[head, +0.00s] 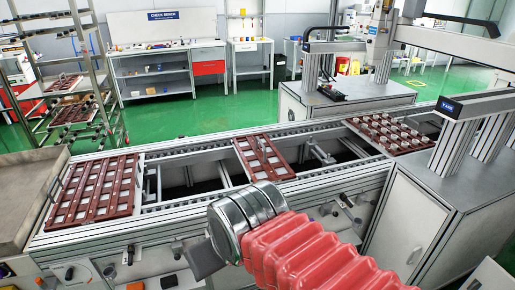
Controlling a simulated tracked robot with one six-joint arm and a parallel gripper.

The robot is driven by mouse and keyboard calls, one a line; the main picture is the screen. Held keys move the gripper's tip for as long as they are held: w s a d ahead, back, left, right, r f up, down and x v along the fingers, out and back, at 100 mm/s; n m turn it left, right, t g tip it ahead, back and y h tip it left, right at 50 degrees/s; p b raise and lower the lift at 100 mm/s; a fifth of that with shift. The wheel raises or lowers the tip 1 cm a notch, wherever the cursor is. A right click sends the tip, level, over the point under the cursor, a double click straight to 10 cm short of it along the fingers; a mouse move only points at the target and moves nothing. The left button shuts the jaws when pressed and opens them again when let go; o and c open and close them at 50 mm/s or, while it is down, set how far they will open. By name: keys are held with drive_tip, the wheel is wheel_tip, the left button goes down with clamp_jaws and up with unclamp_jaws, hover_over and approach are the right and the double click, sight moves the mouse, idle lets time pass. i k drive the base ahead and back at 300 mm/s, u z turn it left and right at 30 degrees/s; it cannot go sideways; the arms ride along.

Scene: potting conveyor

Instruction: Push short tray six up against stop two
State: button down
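Three red-brown trays lie on the conveyor; I see no readable numbers. The middle one (262,158) is narrow, with a small grey upright piece on it, and may be the short tray. A wide tray with light square pockets (95,190) lies at the left, and a tray with several pale round items (390,133) at the right. A metal bracket (319,153) stands in the gap right of the middle tray; I cannot tell whether it is stop two. My gripper (204,258) is in front of the conveyor, apart from the trays, mostly hidden behind my wrist.
The conveyor rail (180,236) runs along the front. Open gaps lie on both sides of the middle tray. A gantry frame (480,105) crosses the belt at the right. A grey bench top (25,195) adjoins the left end, beside a rack.

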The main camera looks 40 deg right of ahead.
sight(260, 159)
drive_tip(key=u, duration=0.05)
drive_tip(key=i, duration=1)
drive_tip(key=z, duration=0.05)
